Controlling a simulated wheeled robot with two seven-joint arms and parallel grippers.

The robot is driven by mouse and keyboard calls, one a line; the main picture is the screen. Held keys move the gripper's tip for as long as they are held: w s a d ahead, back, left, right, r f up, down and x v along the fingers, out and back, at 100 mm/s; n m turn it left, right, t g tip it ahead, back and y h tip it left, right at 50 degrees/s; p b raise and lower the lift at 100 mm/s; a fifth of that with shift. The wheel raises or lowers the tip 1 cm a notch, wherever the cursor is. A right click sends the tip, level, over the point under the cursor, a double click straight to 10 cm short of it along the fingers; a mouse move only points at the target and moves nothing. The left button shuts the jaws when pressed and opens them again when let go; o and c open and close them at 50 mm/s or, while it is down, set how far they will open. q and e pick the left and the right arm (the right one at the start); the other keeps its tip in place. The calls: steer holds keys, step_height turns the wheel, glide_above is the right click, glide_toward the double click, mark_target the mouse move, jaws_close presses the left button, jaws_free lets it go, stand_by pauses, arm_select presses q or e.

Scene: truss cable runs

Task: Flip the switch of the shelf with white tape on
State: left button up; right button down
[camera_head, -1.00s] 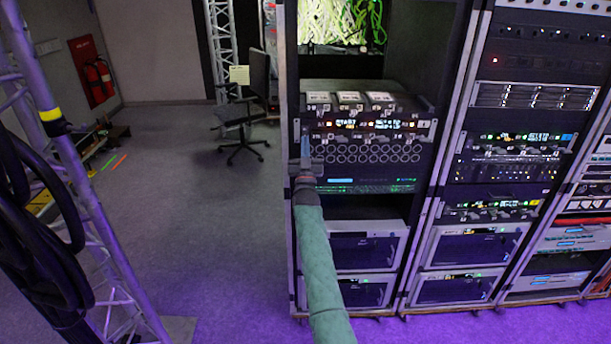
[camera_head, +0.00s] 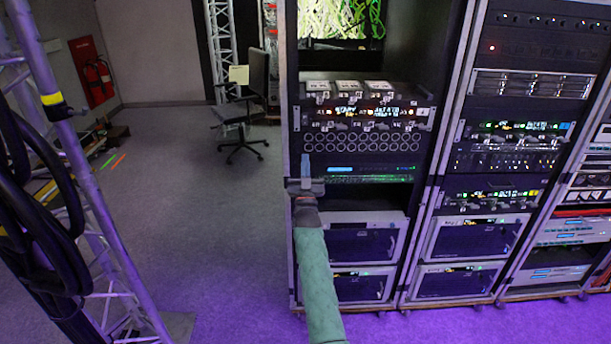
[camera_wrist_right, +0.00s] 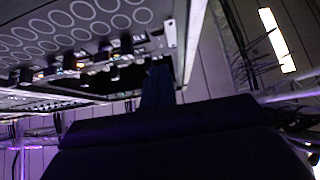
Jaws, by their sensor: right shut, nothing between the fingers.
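The left rack holds a shelf unit (camera_head: 366,112) with a lit front, small knobs or switches, and several white patches (camera_head: 348,85) on its top. I cannot tell whether these patches are tape, or which way any switch is set. My right gripper (camera_head: 305,162) is shut and empty. My left gripper is out of view.
A panel with round holes (camera_head: 362,143) sits under the lit shelf. More racks (camera_head: 505,150) stand to the right. A truss (camera_head: 85,165) with black cables stands at the left. An office chair (camera_head: 240,115) is behind. The floor (camera_head: 210,230) between is clear.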

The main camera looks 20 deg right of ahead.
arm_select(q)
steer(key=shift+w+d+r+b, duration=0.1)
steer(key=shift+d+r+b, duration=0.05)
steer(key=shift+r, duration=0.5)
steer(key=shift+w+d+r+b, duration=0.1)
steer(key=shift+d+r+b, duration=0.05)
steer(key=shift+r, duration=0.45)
arm_select(e)
steer(key=shift+v, duration=1)
steer(key=shift+w+f, duration=0.1)
